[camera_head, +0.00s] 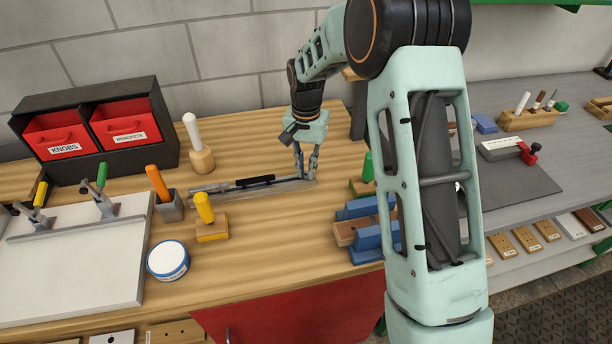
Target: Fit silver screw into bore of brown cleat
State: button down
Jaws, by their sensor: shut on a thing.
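My gripper (307,174) points down at the right end of a long grey metal piece (222,187) on the wooden bench. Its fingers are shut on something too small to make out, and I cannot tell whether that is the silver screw. I cannot pick out the silver screw anywhere. A brown block (345,233) sits between blue jaws near the bench's right front edge, partly hidden by my arm. It may be the brown cleat, and no bore can be made out in it. My gripper is behind and left of this block.
Yellow-handled (204,208) and orange-handled (158,182) tools stand in blocks left of the gripper. A round tin (168,261) and a white board (80,270) are farther left. Red bins (126,124) stand at the back. A green-handled piece (368,166) is close to my arm. The front-middle bench is clear.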

aim_at(306, 175)
jog(key=shift+r+p, duration=1.65)
jog(key=shift+r, duration=1.25)
